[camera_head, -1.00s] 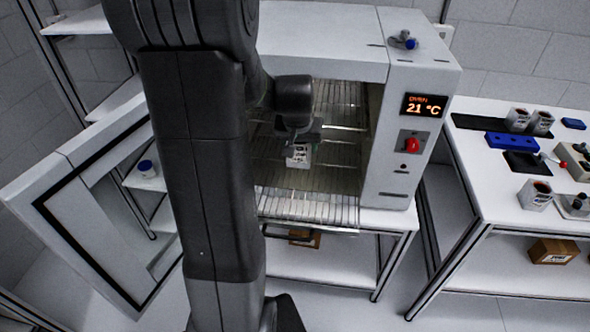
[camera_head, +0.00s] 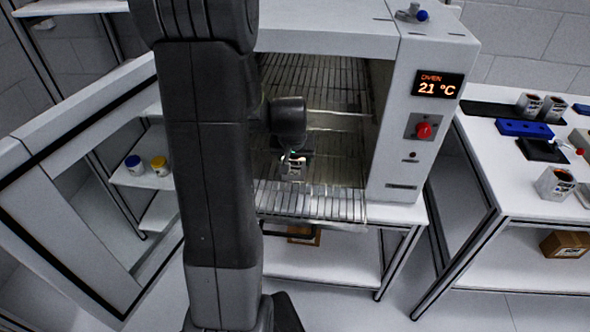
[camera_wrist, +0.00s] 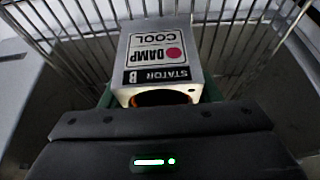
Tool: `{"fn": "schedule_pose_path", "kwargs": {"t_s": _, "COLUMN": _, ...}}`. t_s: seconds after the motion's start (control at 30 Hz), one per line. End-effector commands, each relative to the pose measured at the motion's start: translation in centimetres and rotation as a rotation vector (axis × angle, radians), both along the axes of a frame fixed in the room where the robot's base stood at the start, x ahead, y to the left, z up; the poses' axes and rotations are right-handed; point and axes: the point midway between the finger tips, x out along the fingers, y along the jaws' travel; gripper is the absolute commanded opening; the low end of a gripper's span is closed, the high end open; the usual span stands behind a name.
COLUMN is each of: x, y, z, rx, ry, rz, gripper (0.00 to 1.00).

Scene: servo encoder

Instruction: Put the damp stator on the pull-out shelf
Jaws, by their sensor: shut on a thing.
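The damp stator, a pale block labelled "STATOR B DAMP COOL" with a magenta dot, fills the upper middle of the wrist view (camera_wrist: 160,52). In the head view it is small (camera_head: 292,168), inside the oven opening. My gripper (camera_head: 293,155) is shut on the stator; in the wrist view its dark body covers the stator's near end, and the fingertips are mostly hidden. The pull-out shelf, a wire rack (camera_head: 325,204), sticks out of the oven front below the stator. Wire bars (camera_wrist: 235,35) show around the stator in the wrist view. I cannot tell whether the stator touches them.
The oven (camera_head: 420,110) reads 21 °C, and its door (camera_head: 70,190) stands open at left. Another wire rack (camera_head: 325,80) lies higher inside. The right-hand table (camera_head: 505,185) holds several labelled cans. Blue-lidded (camera_head: 133,164) and yellow-lidded (camera_head: 159,165) jars stand on a side shelf.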

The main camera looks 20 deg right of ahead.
Motion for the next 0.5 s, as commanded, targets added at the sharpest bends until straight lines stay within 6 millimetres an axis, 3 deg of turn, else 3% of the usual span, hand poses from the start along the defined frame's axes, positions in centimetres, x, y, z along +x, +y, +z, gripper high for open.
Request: {"fn": "schedule_pose_path", "kwargs": {"t_s": 0.5, "x": 0.0, "y": 0.0, "z": -4.5, "rx": -0.001, "ry": -0.003, "rz": 0.001, "gripper": 0.14}}
